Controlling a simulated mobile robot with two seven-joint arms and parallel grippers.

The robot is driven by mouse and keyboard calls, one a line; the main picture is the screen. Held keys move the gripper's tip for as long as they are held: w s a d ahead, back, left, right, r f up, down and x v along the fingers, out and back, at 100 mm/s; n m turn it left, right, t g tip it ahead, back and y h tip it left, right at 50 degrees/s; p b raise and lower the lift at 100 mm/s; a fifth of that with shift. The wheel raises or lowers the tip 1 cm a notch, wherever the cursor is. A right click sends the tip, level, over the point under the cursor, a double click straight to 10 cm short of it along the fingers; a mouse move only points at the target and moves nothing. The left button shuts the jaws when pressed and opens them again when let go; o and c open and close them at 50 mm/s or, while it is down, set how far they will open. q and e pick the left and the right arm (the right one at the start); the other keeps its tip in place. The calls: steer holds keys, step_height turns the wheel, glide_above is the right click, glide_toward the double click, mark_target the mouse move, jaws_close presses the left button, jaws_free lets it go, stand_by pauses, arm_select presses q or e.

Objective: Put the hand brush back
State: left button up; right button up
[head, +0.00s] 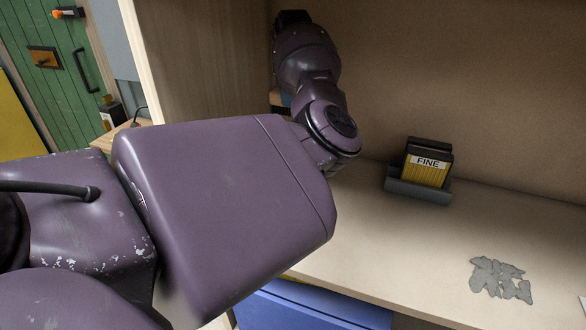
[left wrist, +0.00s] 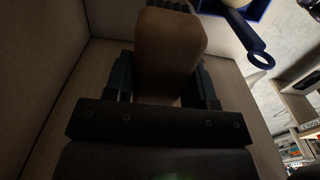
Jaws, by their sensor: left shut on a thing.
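In the left wrist view the hand brush (left wrist: 172,55) shows as a brown, rounded wooden block with dark ridges at its far end. My left gripper (left wrist: 162,82) is shut on it, with one dark finger on each side. In the head view my left arm reaches into the shelf bay, and its links hide the gripper's fingers and most or all of the brush. A small brown and dark patch shows beside the arm there; I cannot tell whether it is the brush. My right gripper is in neither view.
A grey holder (head: 417,190) with a yellow and black pack marked FINE (head: 427,165) stands on the shelf (head: 390,260). Grey scraps (head: 500,278) lie at the right. A wooden side panel (head: 150,60) bounds the bay. The left wrist view shows a blue ring-ended object (left wrist: 262,60).

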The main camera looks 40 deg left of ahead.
arm_select(q)
steer(key=shift+w, duration=0.15)
steer(key=shift+r, duration=0.1)
steer(key=shift+f, duration=0.25)
step_height(320, 180, down, 18)
steer(key=shift+f+b, duration=0.15)
steer(key=shift+b, duration=1.1)
steer(key=shift+f, duration=0.4)
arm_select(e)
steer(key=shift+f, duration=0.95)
arm_select(q)
steer(key=shift+f, duration=0.55)
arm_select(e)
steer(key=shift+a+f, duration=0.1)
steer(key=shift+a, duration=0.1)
arm_select(q)
steer(key=o, duration=0.9)
steer(key=shift+r, duration=0.1)
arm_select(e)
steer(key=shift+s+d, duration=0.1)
